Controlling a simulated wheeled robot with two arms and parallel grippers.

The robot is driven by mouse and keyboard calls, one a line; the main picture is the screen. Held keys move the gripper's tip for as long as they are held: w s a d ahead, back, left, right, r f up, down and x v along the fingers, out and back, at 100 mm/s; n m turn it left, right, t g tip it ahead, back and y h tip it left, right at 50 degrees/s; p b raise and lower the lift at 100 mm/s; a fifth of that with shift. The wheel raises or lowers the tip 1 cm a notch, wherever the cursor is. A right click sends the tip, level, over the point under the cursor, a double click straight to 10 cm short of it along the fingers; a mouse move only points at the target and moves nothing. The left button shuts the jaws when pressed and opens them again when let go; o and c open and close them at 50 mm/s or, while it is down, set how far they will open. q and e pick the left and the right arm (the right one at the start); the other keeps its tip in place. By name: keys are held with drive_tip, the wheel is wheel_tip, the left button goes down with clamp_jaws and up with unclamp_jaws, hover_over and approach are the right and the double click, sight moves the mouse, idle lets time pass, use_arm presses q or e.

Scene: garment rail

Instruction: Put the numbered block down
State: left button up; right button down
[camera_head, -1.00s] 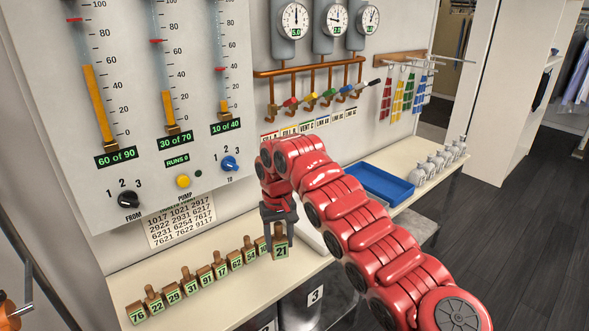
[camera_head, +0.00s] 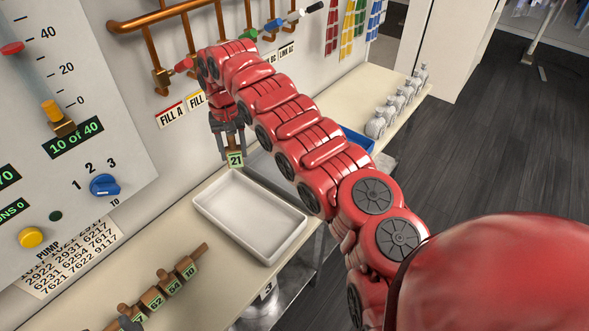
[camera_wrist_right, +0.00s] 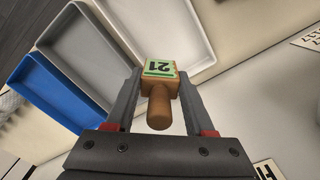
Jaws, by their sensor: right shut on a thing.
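The numbered block (camera_head: 235,159), a wooden block with a green face reading 21, is in my right gripper (camera_head: 227,140), which points down in the head view. The right wrist view shows the block (camera_wrist_right: 160,75) between the two fingers, its round wooden handle towards the palm and the 21 face outward. In the head view the block appears just behind the far corner of an empty white tray (camera_head: 250,217). It looks held above the shelf; its exact height is hard to judge. My left gripper is not in view.
A grey tray (camera_wrist_right: 86,55) and a blue tray (camera_wrist_right: 50,92) lie beside the white tray (camera_wrist_right: 163,27). Other numbered blocks (camera_head: 172,285) stand in a row at lower left. Pipes with valves (camera_head: 160,75) run along the wall above. White bottles (camera_head: 398,104) stand at the shelf's far end.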

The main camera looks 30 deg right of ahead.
drive_tip(key=shift+w+d+f+m+p, duration=0.25)
drive_tip(key=shift+d+f+m, duration=0.15)
drive_tip(key=shift+f+m, duration=0.15)
drive_tip(key=shift+w+d+f+m+p, duration=0.1)
drive_tip(key=shift+d+f+m+p, duration=0.1)
drive_tip(key=shift+d+f+m, duration=0.35)
drive_tip(key=s+d+f+m+p, duration=0.2)
drive_tip(key=d+f, duration=0.1)
drive_tip(key=f, duration=0.2)
drive_tip(key=s+d+f+m+p, duration=0.2)
drive_tip(key=d+f+m, duration=0.1)
drive_tip(key=f, duration=0.2)
drive_tip(key=s+d+f+m+p, duration=0.2)
drive_tip(key=d+f+m, duration=0.1)
drive_tip(key=d+f, duration=0.1)
drive_tip(key=shift+f, duration=0.4)
drive_tip(key=shift+s+f+p, duration=0.1)
drive_tip(key=shift+f+p, duration=0.25)
drive_tip(key=shift+f, duration=1.5)
drive_tip(key=shift+f+b, duration=0.1)
drive_tip(key=shift+b, duration=0.25)
